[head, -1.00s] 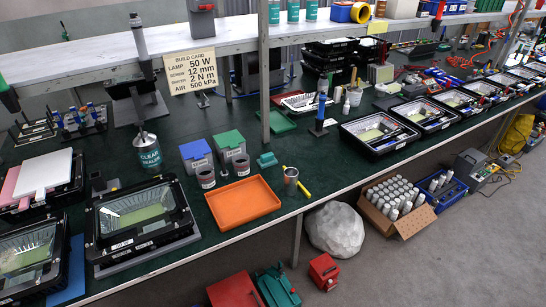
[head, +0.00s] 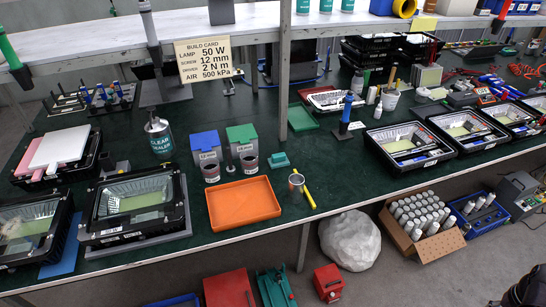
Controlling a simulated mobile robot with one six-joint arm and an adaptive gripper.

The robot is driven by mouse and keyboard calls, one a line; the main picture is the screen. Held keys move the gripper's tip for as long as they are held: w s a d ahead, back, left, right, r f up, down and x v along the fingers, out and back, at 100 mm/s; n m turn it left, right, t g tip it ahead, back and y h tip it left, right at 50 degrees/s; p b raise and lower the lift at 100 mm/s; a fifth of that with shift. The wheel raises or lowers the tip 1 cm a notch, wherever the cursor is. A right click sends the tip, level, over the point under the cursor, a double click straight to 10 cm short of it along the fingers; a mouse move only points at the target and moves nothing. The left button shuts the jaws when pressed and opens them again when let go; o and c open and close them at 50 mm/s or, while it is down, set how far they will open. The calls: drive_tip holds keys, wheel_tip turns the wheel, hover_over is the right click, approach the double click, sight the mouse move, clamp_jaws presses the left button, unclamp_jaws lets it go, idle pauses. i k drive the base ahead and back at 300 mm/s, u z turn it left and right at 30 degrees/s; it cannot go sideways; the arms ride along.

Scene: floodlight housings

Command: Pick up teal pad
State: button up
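The teal pad (head: 278,161) is a small block lying on the dark green bench top. It is right of the two cups (head: 249,163) and behind the right end of the orange tray (head: 243,204). It appears to have a raised upper part, but it is too small to make out clearly. Nothing covers it, and bare bench shows around it. My gripper is not in view.
Blue (head: 206,147) and green (head: 242,139) lidded bins stand left of the pad. A metal cup (head: 296,184) and yellow tool (head: 309,198) are in front. A shelf post (head: 284,90) rises behind it. Floodlight housings (head: 133,207) line the bench. A white shelf overhangs the back.

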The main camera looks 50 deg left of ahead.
sight(279, 159)
drive_tip(key=u, duration=0.45)
drive_tip(key=i, duration=0.5)
drive_tip(key=u, duration=0.9)
drive_tip(key=i, duration=0.75)
drive_tip(key=u, duration=0.45)
